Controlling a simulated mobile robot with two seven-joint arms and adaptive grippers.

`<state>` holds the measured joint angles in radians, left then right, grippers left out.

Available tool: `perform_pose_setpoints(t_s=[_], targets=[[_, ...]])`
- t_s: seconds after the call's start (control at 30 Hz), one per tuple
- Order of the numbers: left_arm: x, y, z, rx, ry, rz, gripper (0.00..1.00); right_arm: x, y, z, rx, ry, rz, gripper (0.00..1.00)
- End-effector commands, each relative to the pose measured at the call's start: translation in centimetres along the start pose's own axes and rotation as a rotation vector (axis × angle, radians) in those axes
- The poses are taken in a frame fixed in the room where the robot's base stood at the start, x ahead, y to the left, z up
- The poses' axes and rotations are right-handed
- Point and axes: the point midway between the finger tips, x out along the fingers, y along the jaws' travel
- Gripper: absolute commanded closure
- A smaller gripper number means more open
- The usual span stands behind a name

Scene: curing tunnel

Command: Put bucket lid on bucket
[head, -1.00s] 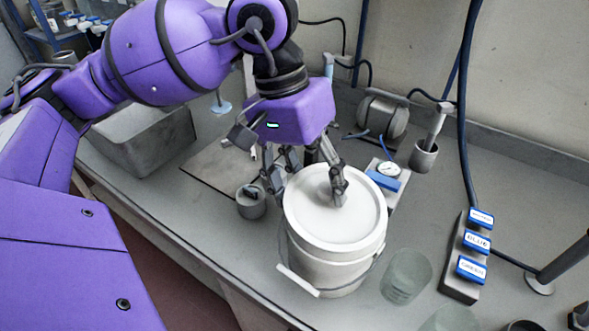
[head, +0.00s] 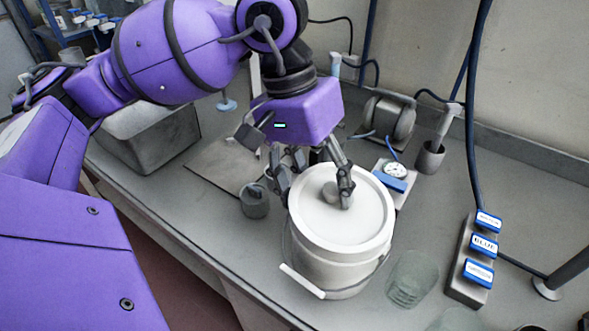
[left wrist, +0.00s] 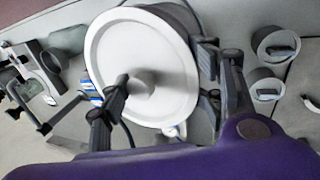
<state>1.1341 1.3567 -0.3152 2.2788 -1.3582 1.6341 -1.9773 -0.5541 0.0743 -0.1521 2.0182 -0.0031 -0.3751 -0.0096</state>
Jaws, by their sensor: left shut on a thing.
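The white round bucket lid (head: 360,222) lies on top of the white bucket (head: 330,268), roughly level; I cannot tell whether it is pressed fully down. A round knob (head: 330,191) stands at the lid's middle. My left gripper (head: 314,188) comes down from above and is shut on the lid, one finger over its top beside the knob, the other at the far left rim. The left wrist view shows the lid (left wrist: 120,50), its knob (left wrist: 146,82) and a finger on either side of the rim section. The exact contact is hidden. My right gripper is not in view.
A clear glass beaker (head: 411,279) stands close right of the bucket. A small grey pot (head: 254,201) is at its left. A gauge with a blue label (head: 390,182) is behind. A block with blue-labelled switches (head: 470,265) and a grey bin (head: 148,135) stand further off.

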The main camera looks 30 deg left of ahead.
Motion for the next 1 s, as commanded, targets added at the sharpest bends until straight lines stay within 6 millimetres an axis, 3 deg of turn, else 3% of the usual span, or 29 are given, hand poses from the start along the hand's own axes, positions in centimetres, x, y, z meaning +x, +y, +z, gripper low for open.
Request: perform_pose_setpoints(t_s=[0.37, 0.4, 0.6, 0.83, 0.93, 1.0], targets=[[0.61, 0.05, 0.25, 0.002, -0.012, 0.002, 0.94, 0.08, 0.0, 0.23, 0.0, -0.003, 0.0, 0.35], [0.62, 0.05, 0.25, 0.002, -0.012, 0.002, 0.4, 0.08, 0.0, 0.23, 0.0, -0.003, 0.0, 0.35], [0.47, 0.04, 0.19, 0.001, -0.009, 0.001, 0.16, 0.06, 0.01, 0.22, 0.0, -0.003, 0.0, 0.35], [0.25, 0.06, 0.08, 0.001, -0.004, 0.001, 0.16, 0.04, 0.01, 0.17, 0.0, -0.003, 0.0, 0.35], [0.21, 0.07, 0.06, 0.001, -0.003, 0.001, 0.03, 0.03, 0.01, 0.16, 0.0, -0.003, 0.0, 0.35], [0.18, 0.07, 0.05, 0.001, -0.003, 0.001, 0.0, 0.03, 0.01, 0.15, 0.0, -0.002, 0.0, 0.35]])
